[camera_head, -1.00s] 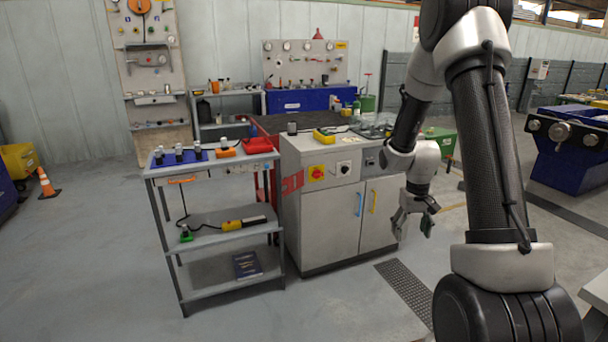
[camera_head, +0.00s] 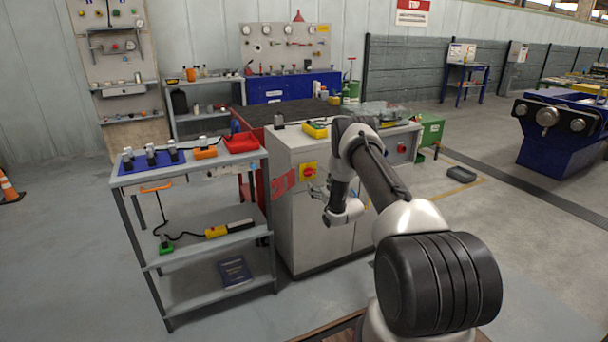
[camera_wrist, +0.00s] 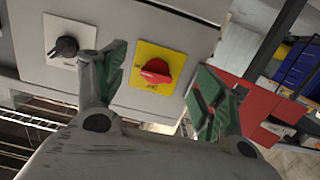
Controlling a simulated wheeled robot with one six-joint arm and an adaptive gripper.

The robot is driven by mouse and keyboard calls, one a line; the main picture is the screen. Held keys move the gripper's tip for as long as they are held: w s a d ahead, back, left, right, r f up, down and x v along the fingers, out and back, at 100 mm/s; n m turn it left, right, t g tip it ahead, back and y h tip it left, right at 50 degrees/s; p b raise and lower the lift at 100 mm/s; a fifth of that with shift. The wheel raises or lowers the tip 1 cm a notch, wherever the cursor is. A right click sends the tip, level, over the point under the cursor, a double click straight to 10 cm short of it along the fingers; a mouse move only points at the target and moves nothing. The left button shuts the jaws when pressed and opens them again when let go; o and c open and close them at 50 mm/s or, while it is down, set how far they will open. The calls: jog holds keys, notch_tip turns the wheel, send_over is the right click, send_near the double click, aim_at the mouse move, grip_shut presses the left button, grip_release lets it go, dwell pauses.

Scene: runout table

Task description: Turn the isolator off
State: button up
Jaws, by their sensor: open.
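The isolator is a red rotary knob (camera_wrist: 156,70) on a yellow square plate (camera_wrist: 142,92), on the front of a grey cabinet. In the head view the isolator (camera_head: 308,172) sits near the cabinet's upper left front. My gripper (camera_wrist: 165,88) is open, its green-padded fingers on either side of the yellow plate in the wrist view, with nothing between them touching. The knob appears ahead of the fingertips, apart from them. In the head view my gripper (camera_head: 314,190) is just below and right of the isolator.
A black rotary switch (camera_wrist: 67,47) on a white plate is beside the isolator. A grey shelf cart (camera_head: 205,245) with tools stands left of the cabinet (camera_head: 290,240). A yellow-and-black device (camera_head: 315,130) lies on the cabinet top. Open floor (camera_head: 70,270) lies at left.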

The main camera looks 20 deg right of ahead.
aim_at(311, 174)
jog(key=shift+t, duration=0.6)
jog(key=w+r, duration=0.1)
jog(key=w, duration=0.4)
jog(key=w+r, duration=0.1)
jog(key=w, duration=0.1)
jog(key=shift+w+a+r, duration=0.3)
jog(key=shift+w, duration=0.05)
jog(key=c, duration=1.1)
